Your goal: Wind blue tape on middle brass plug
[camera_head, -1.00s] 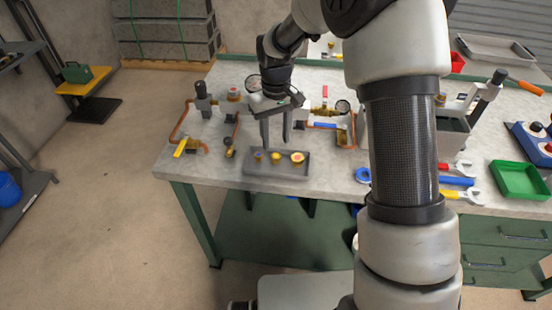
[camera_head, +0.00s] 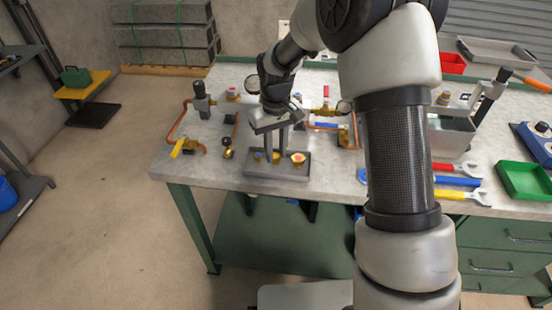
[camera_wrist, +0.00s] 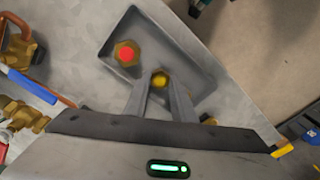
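A grey tray (camera_head: 258,174) near the bench's front left holds brass plugs. My gripper (camera_head: 275,152) points down over the tray. In the wrist view, its fingertips (camera_wrist: 161,84) stand either side of the middle brass plug (camera_wrist: 160,79), with little gap; whether they touch it is unclear. A larger plug with a red top (camera_wrist: 126,54) sits to one side; it shows right of my fingers in the head view (camera_head: 298,159). The left plug (camera_head: 258,156) is mostly hidden in the wrist view. The blue tape roll (camera_head: 362,175) lies flat on the bench, partly hidden by my arm.
Copper pipes with a yellow-handled valve (camera_head: 186,146) stand left of the tray. A brass fitting (camera_head: 227,149) lies close beside it. Gauges and valves stand behind. Wrenches (camera_head: 458,181) and a green bin (camera_head: 525,180) are at right.

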